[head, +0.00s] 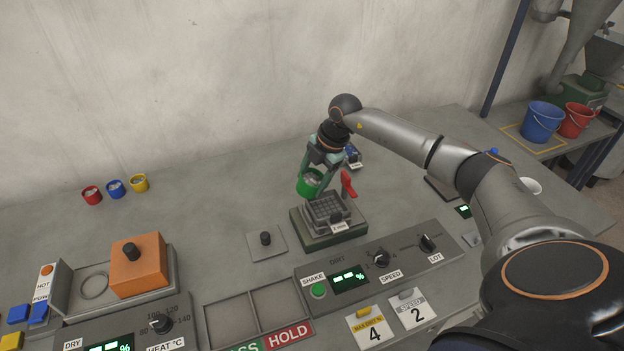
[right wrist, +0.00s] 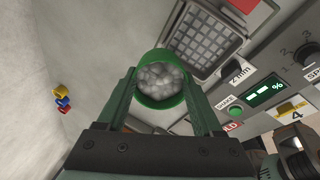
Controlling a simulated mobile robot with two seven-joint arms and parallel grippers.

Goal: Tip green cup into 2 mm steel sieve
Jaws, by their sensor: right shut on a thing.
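My right gripper (head: 315,170) is shut on the green cup (head: 308,188) and holds it above the bench, just behind and left of the sieve. The green cup (right wrist: 157,101) is between the fingers in the right wrist view, filled with grey lumps. It looks close to upright in the head view. The 2 mm steel sieve (head: 322,208) is a square grey mesh tray with a 2 mm tag, seated on a dark green shaker base. Its mesh also shows in the right wrist view (right wrist: 205,38), beyond the cup. My left gripper is not in view.
A red clamp lever (head: 348,184) stands at the sieve's right rear. A control panel (head: 385,265) lies in front, and an orange block (head: 137,272) sits left.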

